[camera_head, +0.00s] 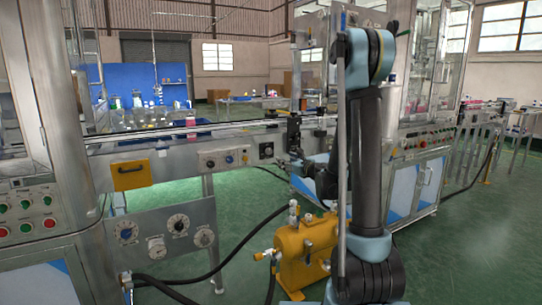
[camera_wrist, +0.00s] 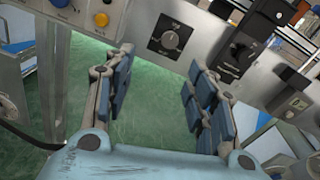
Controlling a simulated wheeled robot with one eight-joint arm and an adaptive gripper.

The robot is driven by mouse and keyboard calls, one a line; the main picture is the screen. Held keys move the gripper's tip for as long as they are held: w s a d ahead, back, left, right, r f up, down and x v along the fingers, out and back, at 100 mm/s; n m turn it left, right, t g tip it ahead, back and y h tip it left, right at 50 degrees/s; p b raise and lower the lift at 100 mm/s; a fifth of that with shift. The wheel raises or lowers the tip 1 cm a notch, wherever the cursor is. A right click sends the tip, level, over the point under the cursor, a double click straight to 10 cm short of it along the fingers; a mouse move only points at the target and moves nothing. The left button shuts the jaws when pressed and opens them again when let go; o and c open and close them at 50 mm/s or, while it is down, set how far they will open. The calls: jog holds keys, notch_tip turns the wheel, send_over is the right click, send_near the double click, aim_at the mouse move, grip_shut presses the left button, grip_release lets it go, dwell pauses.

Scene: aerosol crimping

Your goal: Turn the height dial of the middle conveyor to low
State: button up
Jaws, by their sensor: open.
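A dial (camera_wrist: 170,39) with a silver knob on a square black plate sits on the grey conveyor side panel in the wrist view. The same black-plated dial appears to show in the head view (camera_head: 266,150), on the side of the middle conveyor (camera_head: 130,158). Its label is too small to read. My gripper (camera_wrist: 160,62) is open and empty, with its blue-padded fingers spread to either side below the dial in the wrist view. The fingers look apart from the panel. In the head view, my arm hides much of the gripper area.
A control box (camera_head: 223,159) with a knob and coloured buttons is left of the dial. Black brackets (camera_wrist: 240,52) protrude right of it. Several dials (camera_head: 178,224) are on the lower left panel. A yellow tank (camera_head: 305,250) with hoses stands on the green floor.

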aim_at(270, 151)
jog(key=w+a+m, duration=0.1)
jog(key=w+a, duration=0.1)
jog(key=w, duration=0.3)
jog(key=w+a, duration=0.3)
jog(key=w, duration=0.3)
jog(key=w+a+f+m, duration=0.1)
jog(key=w+a, duration=0.2)
jog(key=w, duration=0.3)
jog(key=shift+a+m+t, duration=0.25)
jog(key=shift+m+t, duration=0.05)
jog(key=shift+t, duration=0.1)
jog(key=shift+h, duration=0.3)
jog(key=c, duration=1.1)
